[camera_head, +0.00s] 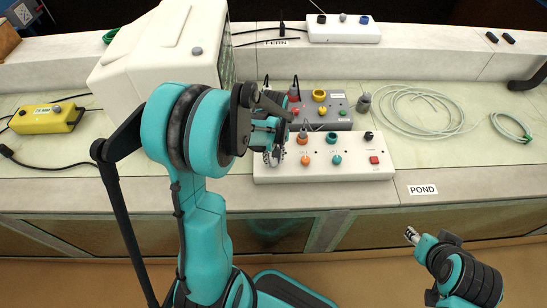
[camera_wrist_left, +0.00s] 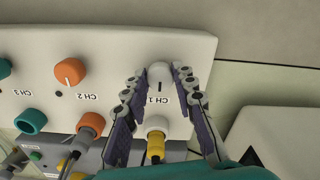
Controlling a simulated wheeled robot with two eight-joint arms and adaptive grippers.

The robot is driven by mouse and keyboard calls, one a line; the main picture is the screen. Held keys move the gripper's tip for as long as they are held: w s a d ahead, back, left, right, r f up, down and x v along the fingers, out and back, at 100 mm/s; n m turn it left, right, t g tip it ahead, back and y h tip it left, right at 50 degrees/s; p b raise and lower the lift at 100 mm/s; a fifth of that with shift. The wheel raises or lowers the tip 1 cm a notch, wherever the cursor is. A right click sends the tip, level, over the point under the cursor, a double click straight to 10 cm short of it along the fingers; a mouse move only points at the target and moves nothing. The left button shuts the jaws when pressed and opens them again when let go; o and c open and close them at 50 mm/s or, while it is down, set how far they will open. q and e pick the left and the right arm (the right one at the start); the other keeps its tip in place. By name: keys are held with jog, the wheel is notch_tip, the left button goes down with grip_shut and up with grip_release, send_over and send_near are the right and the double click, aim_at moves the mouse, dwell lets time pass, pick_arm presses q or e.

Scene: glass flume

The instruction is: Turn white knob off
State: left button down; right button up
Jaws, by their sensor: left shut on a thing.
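The white knob (camera_wrist_left: 158,75), marked CH 1, sits on the white control box (camera_wrist_left: 95,30) in the left wrist view. A dark pointer line runs along it towards the label. My left gripper (camera_wrist_left: 160,72) is shut on the white knob, one fingertip on each side of it. In the head view my left gripper (camera_head: 272,157) is over the left end of the white box (camera_head: 350,172) and hides the knob there. My right gripper (camera_head: 411,235) is small at the lower right, away from the box; I cannot tell its opening.
Orange knob CH 2 (camera_wrist_left: 70,71) and a yellow plug (camera_wrist_left: 155,146) are near the white knob. A grey box (camera_head: 340,116) with cables stands behind. A white housing (camera_head: 165,45) is close on the left. The counter at right holds coiled tubing (camera_head: 425,105).

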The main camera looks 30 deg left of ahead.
aim_at(274, 160)
pick_arm(q)
jog(key=c, duration=1.2)
grip_release()
jog(key=shift+r, duration=0.1)
notch_tip(274, 160, up, 12)
jog(key=shift+f, duration=0.1)
